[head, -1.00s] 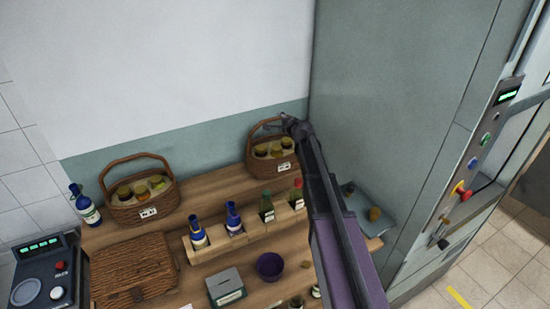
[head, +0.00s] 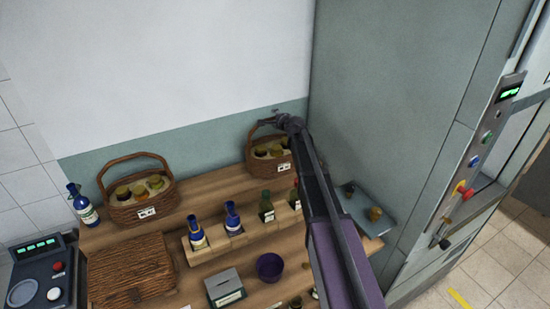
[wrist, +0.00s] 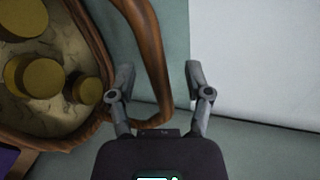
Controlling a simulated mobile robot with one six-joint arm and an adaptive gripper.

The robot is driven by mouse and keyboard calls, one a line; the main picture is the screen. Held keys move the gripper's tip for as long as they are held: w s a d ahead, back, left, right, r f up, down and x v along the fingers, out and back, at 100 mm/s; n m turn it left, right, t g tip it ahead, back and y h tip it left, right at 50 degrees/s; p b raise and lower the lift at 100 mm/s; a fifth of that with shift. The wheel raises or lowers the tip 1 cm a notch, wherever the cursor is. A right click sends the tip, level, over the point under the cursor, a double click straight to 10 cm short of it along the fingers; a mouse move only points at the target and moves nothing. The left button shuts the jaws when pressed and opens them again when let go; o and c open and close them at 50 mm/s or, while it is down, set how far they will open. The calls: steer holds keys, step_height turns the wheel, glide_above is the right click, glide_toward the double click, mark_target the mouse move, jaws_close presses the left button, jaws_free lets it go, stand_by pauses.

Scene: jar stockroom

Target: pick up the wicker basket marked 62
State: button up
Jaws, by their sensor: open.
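A wicker basket (head: 270,165) with yellow-topped jars stands at the back right of the wooden bench. My gripper (head: 274,121) is at the top of its arched handle, open. In the wrist view the basket's wicker rim (wrist: 92,30) is at the left, and the brown handle (wrist: 154,60) shows in the gap between the spread fingers (wrist: 160,78), apparently untouched. A second wicker basket (head: 141,208) with jars stands at the back left, its handle upright. Both have white tags in the head view; I cannot read the numbers. My arm covers the right basket's right side.
Bottles stand in a wooden rack (head: 243,238) in front of the baskets. A purple pot (head: 270,266), a grey box (head: 224,286) and a woven lid (head: 132,272) lie nearer. A grey cabinet (head: 400,110) rises close to the right; the wall is behind.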

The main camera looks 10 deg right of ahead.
jaws_close()
steer(key=shift+r, duration=0.2)
stand_by(0.5)
steer(key=shift+r+p, duration=1.65)
steer(key=shift+p, duration=0.25)
steer(key=shift+s+a+f, duration=0.15)
steer(key=shift+s+a, duration=0.05)
steer(key=shift+a, duration=0.1)
steer(key=s+a, duration=0.9)
steer(key=a, duration=0.5)
steer(key=shift+s+a, duration=0.25)
